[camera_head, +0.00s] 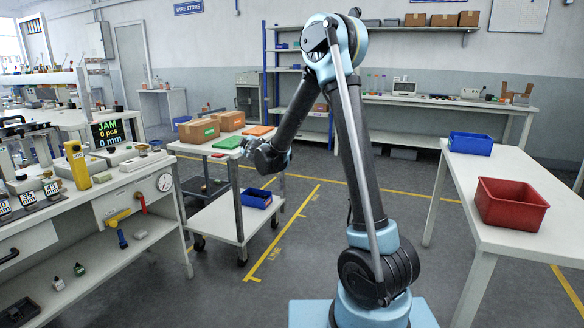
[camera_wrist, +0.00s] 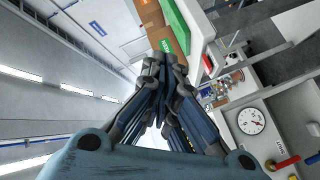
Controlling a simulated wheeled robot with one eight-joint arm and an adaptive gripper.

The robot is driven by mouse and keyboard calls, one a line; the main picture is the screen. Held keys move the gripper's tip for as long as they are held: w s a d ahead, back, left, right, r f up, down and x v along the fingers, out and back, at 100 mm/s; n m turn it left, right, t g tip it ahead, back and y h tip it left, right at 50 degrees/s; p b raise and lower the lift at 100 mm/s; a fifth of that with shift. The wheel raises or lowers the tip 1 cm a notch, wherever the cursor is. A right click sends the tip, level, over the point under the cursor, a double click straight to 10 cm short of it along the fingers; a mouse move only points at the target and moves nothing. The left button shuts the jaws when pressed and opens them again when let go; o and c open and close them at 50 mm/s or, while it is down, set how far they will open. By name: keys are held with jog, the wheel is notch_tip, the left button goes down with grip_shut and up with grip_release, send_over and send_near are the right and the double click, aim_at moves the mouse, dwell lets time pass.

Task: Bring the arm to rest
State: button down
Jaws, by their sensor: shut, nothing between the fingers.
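My arm is raised and bent in the head view, its forearm slanting down to the left from a high elbow. My gripper (camera_head: 246,146) hangs at its end, in front of the white cart (camera_head: 216,156), close to the green item in the picture. In the wrist view my gripper (camera_wrist: 163,62) has its dark fingers drawn together at the tips, with nothing between them. I cannot tell from the head view how far the gripper is from the cart.
Cardboard boxes (camera_head: 199,130), a green item (camera_head: 228,142) and an orange item (camera_head: 258,130) lie on the cart. A workbench with a gauge (camera_head: 165,182) stands left. A red bin (camera_head: 510,203) and a blue bin (camera_head: 470,143) sit on the right table (camera_head: 470,187). Floor between is clear.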

jog(key=s+d+r+m+g+h, duration=0.1)
jog(key=s+d+m+h, duration=0.3)
jog(key=d, duration=0.8)
jog(key=s+d+r+m+g+h, duration=0.1)
jog(key=s+d+m+g+h, duration=0.3)
jog(key=d, duration=0.9)
jog(key=s+d+f+m+g, duration=0.1)
jog(key=s+d+f+m, duration=0.1)
jog(key=s+d, duration=0.5)
jog(key=s+d+f+m+g, duration=0.1)
jog(key=s+d+f, duration=0.1)
jog(key=s+d, duration=0.5)
jog(key=s+f+m+g+y, duration=0.1)
jog(key=s+f, duration=0.4)
jog(key=s, duration=0.9)
jog(key=s+d+f+m+g, duration=0.1)
jog(key=s+f+m+g, duration=0.2)
jog(key=s, duration=1.2)
notch_tip(320, 180, down, 4)
jog(key=shift+s+r+g+y, duration=0.2)
jog(key=shift+s+g+y, duration=0.15)
jog(key=shift+g, duration=0.65)
jog(key=shift+d, duration=0.1)
jog(key=shift+w+f, duration=0.2)
jog(key=shift+w, duration=0.3)
